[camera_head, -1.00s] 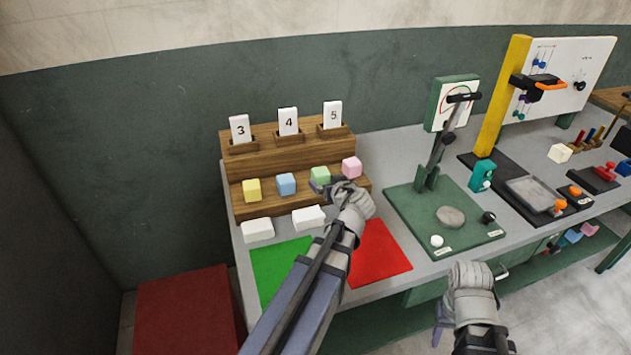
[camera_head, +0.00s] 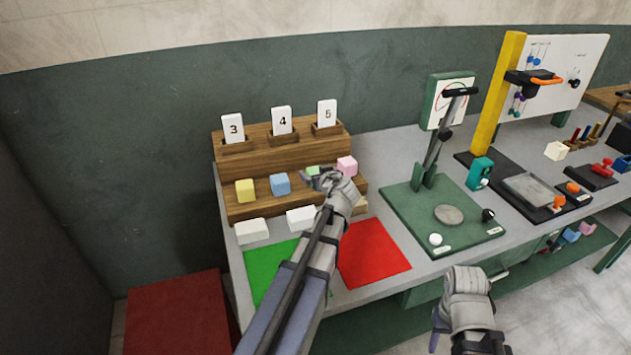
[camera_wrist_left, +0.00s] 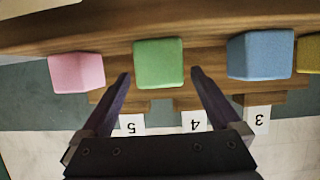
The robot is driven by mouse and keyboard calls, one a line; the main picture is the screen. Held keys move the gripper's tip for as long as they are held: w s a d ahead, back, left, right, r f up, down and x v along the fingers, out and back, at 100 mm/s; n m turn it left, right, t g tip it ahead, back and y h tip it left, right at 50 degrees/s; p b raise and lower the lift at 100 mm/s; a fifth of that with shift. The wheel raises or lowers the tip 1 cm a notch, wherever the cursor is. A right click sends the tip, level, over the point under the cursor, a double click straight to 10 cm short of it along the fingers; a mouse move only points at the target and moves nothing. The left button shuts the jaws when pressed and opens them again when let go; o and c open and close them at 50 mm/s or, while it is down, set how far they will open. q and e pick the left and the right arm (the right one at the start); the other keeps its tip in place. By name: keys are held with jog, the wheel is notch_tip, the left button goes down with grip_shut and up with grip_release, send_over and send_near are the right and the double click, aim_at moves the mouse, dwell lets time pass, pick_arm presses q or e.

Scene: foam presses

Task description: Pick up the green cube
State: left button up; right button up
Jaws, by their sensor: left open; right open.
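The green cube (camera_head: 312,171) sits on the wooden step shelf, between the blue cube (camera_head: 280,184) and the pink cube (camera_head: 347,166). My left gripper (camera_head: 323,180) is right at it and partly hides it in the head view. In the left wrist view the green cube (camera_wrist_left: 159,63) lies ahead of the open fingers of my left gripper (camera_wrist_left: 160,82), roughly centred between them; no grip on it shows. My right gripper (camera_head: 440,325) hangs low in front of the bench, away from the cubes, with nothing seen in it.
The yellow cube (camera_head: 244,190) stands left of the blue one. White blocks (camera_head: 252,231) lie before the wooden shelf (camera_head: 255,207). Number cards (camera_head: 282,121) stand on the upper step. Green (camera_head: 268,262) and red (camera_head: 372,253) mats lie in front. A lever press (camera_head: 437,145) stands to the right.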

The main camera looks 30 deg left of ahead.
aim_at(315, 170)
pick_arm(q)
jog(key=shift+x, duration=0.75)
jog(key=shift+c, duration=0.2)
jog(key=c, duration=1.4)
jog(key=shift+r, duration=0.15)
notch_tip(315, 170, up, 10)
jog(key=p, duration=1)
